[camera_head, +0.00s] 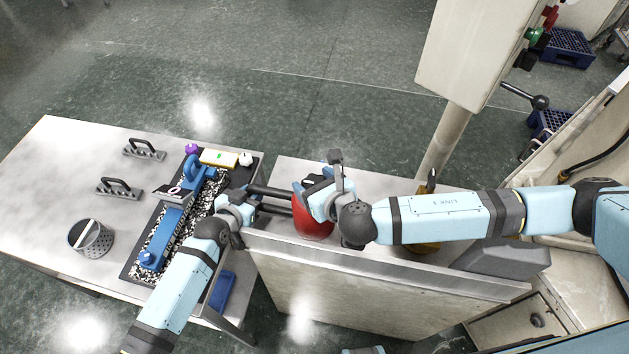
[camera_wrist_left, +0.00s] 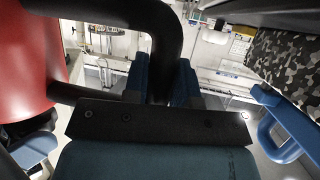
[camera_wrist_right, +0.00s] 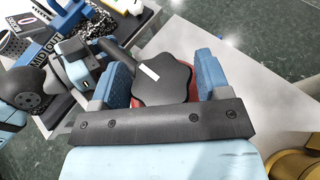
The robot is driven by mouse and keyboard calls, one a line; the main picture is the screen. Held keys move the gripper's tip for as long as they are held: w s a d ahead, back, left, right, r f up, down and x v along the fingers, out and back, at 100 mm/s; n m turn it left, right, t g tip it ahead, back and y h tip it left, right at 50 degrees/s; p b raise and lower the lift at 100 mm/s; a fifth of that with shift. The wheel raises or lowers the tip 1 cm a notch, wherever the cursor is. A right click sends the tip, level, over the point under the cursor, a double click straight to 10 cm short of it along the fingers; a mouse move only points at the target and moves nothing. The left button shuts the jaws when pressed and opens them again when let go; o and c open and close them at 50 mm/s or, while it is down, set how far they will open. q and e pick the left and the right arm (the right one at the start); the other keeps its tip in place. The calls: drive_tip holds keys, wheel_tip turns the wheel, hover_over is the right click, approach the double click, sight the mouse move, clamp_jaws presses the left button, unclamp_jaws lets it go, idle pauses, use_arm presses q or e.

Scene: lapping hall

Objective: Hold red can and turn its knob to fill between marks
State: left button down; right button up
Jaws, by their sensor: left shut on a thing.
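The red can (camera_head: 313,222) stands upright on the right steel table and also shows at the left of the left wrist view (camera_wrist_left: 25,60). My left gripper (camera_head: 250,195) is shut on its black handle (camera_wrist_left: 160,40), to the left of the can. The can's black lobed knob (camera_wrist_right: 162,80) has a white pointer line. My right gripper (camera_wrist_right: 165,75) is over the can, its fingers apart on either side of the knob, with a narrow gap visible at the right finger. The fill marks and level are not visible; my right gripper hides much of the can's top.
A tray (camera_head: 128,275) with a blue tool stands left of the can. A perforated metal cup (camera_head: 92,238) and two black-handled blocks (camera_head: 120,189) are farther left. A yellow container (camera_wrist_right: 292,165) sits right of the can, partly under my right arm. A pillar (camera_head: 445,140) rises behind.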

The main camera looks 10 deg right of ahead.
drive_tip(key=shift+o, duration=1.2)
drive_tip(key=v, duration=1.2)
idle(0.5)
